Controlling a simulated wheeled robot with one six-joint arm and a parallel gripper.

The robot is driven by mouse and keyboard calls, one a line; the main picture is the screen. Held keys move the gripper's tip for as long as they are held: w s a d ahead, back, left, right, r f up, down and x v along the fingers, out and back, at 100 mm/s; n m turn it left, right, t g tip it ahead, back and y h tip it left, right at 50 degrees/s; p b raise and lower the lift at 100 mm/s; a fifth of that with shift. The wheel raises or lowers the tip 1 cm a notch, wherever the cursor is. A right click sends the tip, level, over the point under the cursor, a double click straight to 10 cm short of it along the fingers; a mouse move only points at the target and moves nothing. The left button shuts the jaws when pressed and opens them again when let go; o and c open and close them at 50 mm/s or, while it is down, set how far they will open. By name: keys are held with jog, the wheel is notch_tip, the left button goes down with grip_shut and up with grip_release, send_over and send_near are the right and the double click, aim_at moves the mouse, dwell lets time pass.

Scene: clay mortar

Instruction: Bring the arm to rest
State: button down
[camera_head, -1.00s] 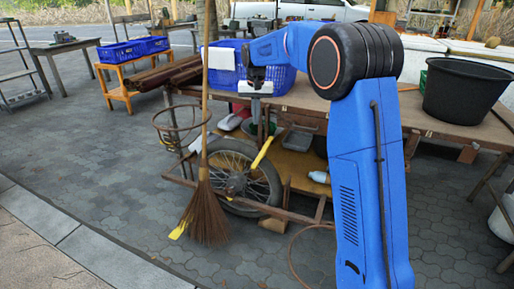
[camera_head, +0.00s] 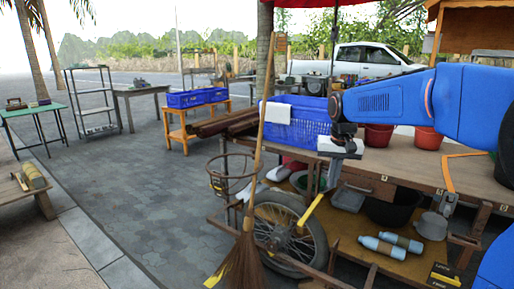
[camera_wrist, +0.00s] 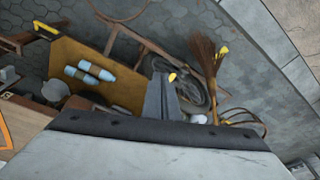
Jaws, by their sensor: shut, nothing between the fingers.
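My gripper (camera_head: 340,148) hangs at the end of my blue arm in the head view, in front of the right end of the blue crate (camera_head: 308,128) and above the wooden cart (camera_head: 375,165). In the wrist view my gripper (camera_wrist: 162,92) points down over the cart's lower shelf and wheel. Its fingers are together with nothing seen between them. The arm reaches in from the right edge of the head view.
A broom (camera_head: 243,258) leans upright against the cart beside its wheel (camera_head: 290,228). Bottles (camera_head: 383,246) lie on the lower shelf. Red pots (camera_head: 428,137) stand on the cart top behind my arm. The paving at left (camera_head: 130,165) is clear.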

jog(key=s+d+f+n+t, duration=0.1)
jog(key=s+d, duration=0.2)
jog(key=s, duration=1.6)
jog(key=s+f, duration=0.4)
jog(key=s, duration=0.4)
jog(key=s+d+f+n+t, duration=0.1)
jog(key=s+f, duration=0.3)
jog(key=s, duration=0.4)
jog(key=shift+s+f+t, duration=0.15)
jog(key=shift+f+t, duration=0.15)
